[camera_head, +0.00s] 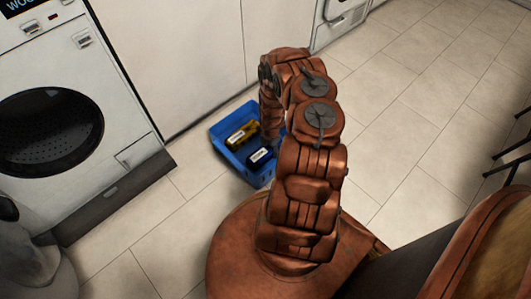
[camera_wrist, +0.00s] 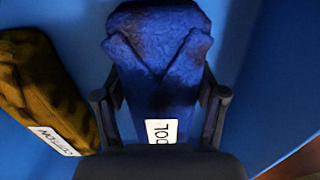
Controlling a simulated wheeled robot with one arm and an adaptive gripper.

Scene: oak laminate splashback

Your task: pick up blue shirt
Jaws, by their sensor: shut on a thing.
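The blue shirt (camera_wrist: 158,48) is a dark blue folded bundle with a white label at its near end, in the middle of the wrist view. It also shows inside the blue crate (camera_head: 227,160) in the head view, as a small dark blue bundle (camera_head: 260,157). My gripper (camera_wrist: 162,93) is shut on the shirt, with one finger at each side of it. I cannot tell whether the shirt is clear of the crate floor.
A yellow-brown folded garment (camera_wrist: 42,85) with a white label lies to the left of the shirt in the crate. A white front-loading washer (camera_head: 60,95) stands at the left. White cabinet panels (camera_head: 180,55) run behind the crate.

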